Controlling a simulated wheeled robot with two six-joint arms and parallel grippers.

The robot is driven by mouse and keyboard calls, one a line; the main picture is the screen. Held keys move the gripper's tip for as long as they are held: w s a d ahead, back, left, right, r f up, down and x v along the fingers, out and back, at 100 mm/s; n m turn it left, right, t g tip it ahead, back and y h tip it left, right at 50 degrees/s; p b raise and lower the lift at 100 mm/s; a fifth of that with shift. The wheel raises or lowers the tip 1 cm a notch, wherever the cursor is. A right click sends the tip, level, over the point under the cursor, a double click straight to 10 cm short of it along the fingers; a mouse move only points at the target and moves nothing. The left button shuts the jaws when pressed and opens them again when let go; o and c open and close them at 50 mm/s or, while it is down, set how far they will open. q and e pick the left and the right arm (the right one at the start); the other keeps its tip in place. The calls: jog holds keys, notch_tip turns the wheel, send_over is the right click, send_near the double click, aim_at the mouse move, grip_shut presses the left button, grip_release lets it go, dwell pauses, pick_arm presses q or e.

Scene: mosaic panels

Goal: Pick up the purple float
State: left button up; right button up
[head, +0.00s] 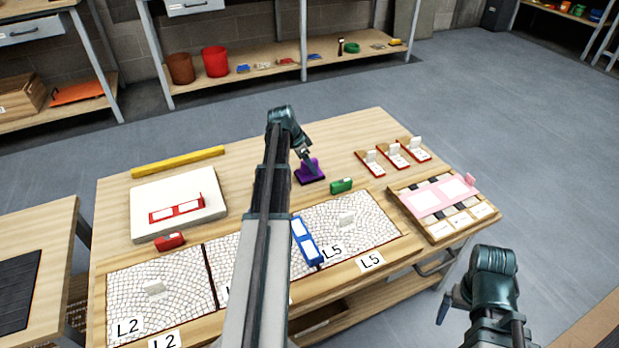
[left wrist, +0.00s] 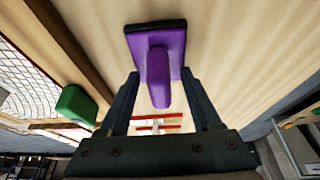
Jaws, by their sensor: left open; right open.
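The purple float (head: 312,173) rests on the wooden table just beyond the mosaic panels. In the left wrist view the purple float (left wrist: 173,42) shows its flat plate and a handle that stands up between my fingers. My left gripper (head: 306,158) is over the float; in the left wrist view my left gripper (left wrist: 160,90) is open, with a finger on each side of the handle. I cannot tell whether the fingers touch it. My right gripper (head: 451,306) is open and empty, off the table's front right side.
A green block (head: 341,186) lies close to the float, and it also shows in the left wrist view (left wrist: 76,105). A blue float (head: 305,241) lies on the panels. Several small red-edged holders (head: 394,156) and a pink-topped tray (head: 440,197) stand to the right. A yellow bar (head: 178,162) lies at the back left.

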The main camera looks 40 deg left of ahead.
aim_at(312, 159)
pick_arm(q)
grip_shut()
dwell(0.3)
jog(key=shift+r, duration=0.1)
dwell(0.4)
notch_tip(312, 159, up, 3)
jog(key=p, duration=0.3)
jog(key=shift+r+p, duration=0.3)
jog(key=shift+p, duration=0.25)
jog(key=s+d, duration=0.2)
jog(key=s, duration=0.3)
jog(key=s+d, duration=0.2)
jog(key=s, duration=0.3)
jog(key=s+d+r+p, duration=0.1)
jog(key=s+d, duration=0.1)
jog(key=s, duration=0.3)
jog(key=shift+r, duration=0.1)
jog(key=shift+w, duration=0.1)
